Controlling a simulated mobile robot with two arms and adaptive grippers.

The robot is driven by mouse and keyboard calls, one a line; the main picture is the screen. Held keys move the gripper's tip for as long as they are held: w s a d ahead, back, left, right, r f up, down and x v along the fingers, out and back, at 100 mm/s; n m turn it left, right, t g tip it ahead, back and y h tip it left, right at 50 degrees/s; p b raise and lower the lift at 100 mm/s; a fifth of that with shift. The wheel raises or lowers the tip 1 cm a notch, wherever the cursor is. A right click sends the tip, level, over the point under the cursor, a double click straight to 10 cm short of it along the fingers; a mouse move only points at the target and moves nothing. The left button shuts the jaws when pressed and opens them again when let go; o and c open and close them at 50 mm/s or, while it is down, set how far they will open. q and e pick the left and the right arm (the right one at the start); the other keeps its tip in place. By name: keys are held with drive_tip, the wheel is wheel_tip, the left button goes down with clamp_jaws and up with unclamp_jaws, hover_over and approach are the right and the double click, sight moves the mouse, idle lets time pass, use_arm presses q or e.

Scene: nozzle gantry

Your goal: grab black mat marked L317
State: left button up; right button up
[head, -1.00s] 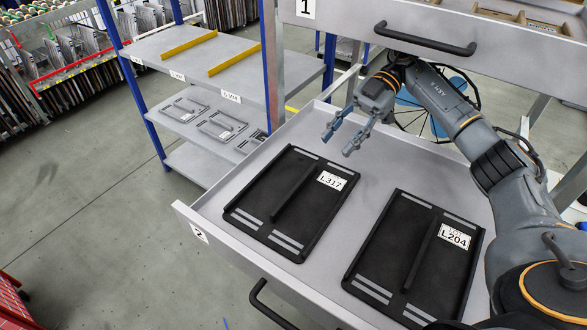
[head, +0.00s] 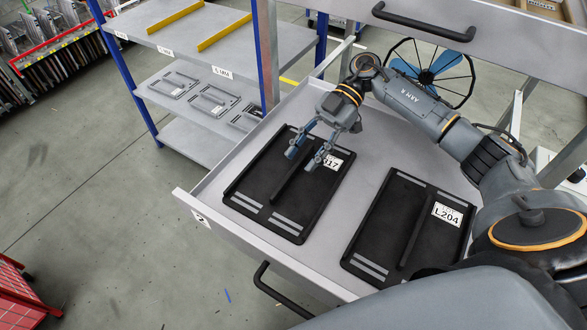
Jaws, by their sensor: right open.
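The black mat marked L317 (head: 262,192) lies flat in the open drawer, on its left side. A raised black bar runs along its middle, and grey strips mark its ends. Its white label is partly hidden by my right gripper. My right gripper (head: 305,162) is open, with blue fingertips over the upper part of the mat, near the bar and label. I cannot tell whether the fingertips touch it. My left gripper is not in view.
A second black mat marked L204 (head: 408,225) lies to the right in the same drawer (head: 222,180). An upper drawer marked with a black handle (head: 424,24) hangs above at the right. A shelf rack (head: 215,60) with yellow bars stands at the back left.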

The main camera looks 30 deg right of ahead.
sight(293, 173)
drive_tip(key=shift+x, duration=1.1)
drive_tip(key=shift+a, duration=0.25)
clamp_jaws()
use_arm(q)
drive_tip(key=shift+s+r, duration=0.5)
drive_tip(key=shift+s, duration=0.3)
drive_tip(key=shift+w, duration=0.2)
use_arm(e)
drive_tip(key=shift+r, duration=0.1)
